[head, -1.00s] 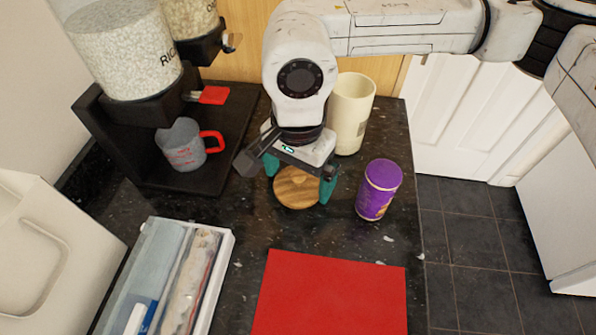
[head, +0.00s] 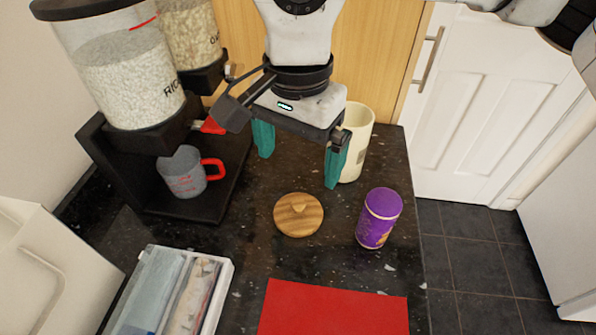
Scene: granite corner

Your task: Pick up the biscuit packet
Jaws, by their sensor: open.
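The purple cylinder (head: 379,218) with orange print near its base stands upright on the dark counter, right of the middle; it may be the biscuit packet, but its label is too small to read. My gripper (head: 298,170) is open and empty, with two teal fingers pointing down. It hangs above the counter, up and to the left of the purple cylinder, apart from it.
A cream canister (head: 355,145) stands behind my right finger. A red mat (head: 335,310) and a white tray (head: 222,285) lie in front. The counter's right edge is close to the purple cylinder.

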